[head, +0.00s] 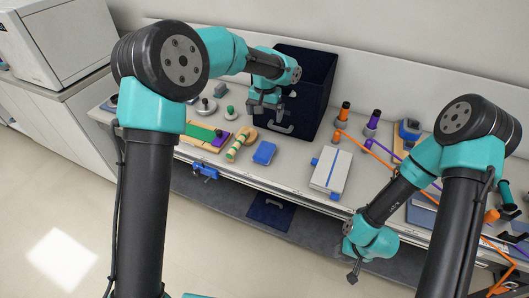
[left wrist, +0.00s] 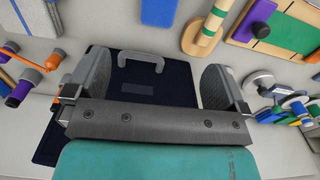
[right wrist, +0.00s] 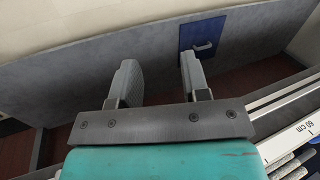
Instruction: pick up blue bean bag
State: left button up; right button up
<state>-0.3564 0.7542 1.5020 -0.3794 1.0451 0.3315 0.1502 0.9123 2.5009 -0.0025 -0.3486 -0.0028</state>
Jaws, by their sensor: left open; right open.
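The blue bean bag (head: 264,152) is a small blue block-like shape lying on the table in front of the dark bin. It also shows at the top edge of the left wrist view (left wrist: 158,12), partly cut off. My left gripper (head: 265,108) is open and empty, in front of the dark bin and behind the bean bag, apart from it. Its spread fingers show in the left wrist view (left wrist: 155,78). My right gripper (head: 353,276) is open and empty, low in front of the table's front edge, far from the bean bag. Its fingers show in the right wrist view (right wrist: 160,80).
The dark navy bin (head: 318,75) stands at the back. A green-striped roller (head: 238,147) and a wooden board (head: 204,136) lie left of the bean bag. A white box with a blue stripe (head: 331,170) lies to its right. Orange and purple handles (head: 372,122) stand further right.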

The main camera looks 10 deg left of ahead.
pick_arm(q)
jog(key=shift+f, duration=0.1)
send_over(265, 149)
notch_tip(265, 149, down, 12)
jog(key=shift+w+a, duration=0.1)
jog(key=shift+w, duration=0.05)
dwell(0.3)
jog(key=shift+f, duration=0.1)
jog(key=shift+s+f, duration=0.2)
jog(key=shift+f, duration=2.3)
jog(key=shift+c, duration=0.4)
jog(key=c, duration=1)
jog(key=shift+r, duration=0.1)
